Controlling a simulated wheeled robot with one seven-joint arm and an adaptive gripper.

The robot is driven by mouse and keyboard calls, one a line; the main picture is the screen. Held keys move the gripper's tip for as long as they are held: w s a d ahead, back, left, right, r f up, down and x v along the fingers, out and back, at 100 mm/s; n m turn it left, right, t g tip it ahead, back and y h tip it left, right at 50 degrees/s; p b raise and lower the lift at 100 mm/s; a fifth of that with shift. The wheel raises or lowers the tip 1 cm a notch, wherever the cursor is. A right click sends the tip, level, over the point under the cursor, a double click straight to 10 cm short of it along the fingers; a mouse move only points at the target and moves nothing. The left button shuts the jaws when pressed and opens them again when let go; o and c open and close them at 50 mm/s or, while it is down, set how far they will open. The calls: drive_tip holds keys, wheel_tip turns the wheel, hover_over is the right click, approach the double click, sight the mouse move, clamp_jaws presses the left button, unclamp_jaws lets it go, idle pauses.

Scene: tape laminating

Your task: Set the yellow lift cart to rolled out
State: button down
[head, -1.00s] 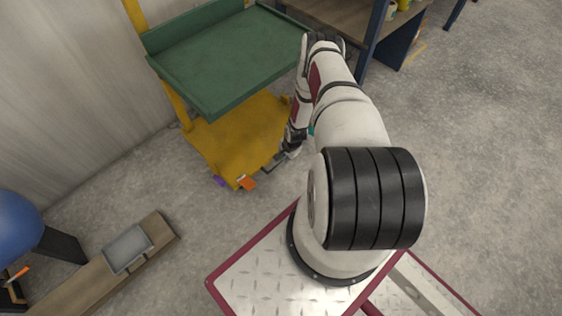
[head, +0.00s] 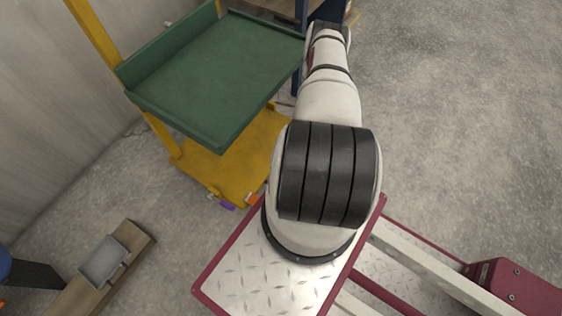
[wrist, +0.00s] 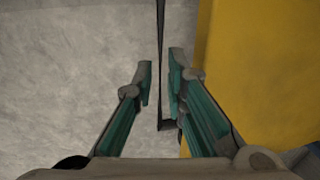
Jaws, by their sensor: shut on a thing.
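The yellow lift cart (head: 225,165) stands at the upper left in the head view, with a green tray (head: 210,78) raised above its yellow base. In the wrist view its yellow surface (wrist: 265,75) fills the right side. My gripper (wrist: 160,75) shows in the wrist view with its two teal-padded fingers close around a thin dark bar (wrist: 160,110), which runs alongside the yellow surface. I cannot tell what part of the cart the bar is. In the head view my arm hides the gripper.
A grey wall stands behind the cart. A low wooden board with a grey tray (head: 104,262) lies at lower left. A purple item (head: 227,205) and an orange item (head: 252,198) show near the cart's front corner. Open concrete floor (head: 450,120) lies to the right.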

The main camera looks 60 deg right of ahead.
drive_tip(key=shift+s+f, duration=0.25)
drive_tip(key=shift+s, duration=0.2)
drive_tip(key=c, duration=1.6)
unclamp_jaws()
drive_tip(key=shift+w, duration=0.1)
drive_tip(key=shift+r, duration=0.1)
drive_tip(key=v, duration=1.2)
drive_tip(key=shift+d, duration=0.1)
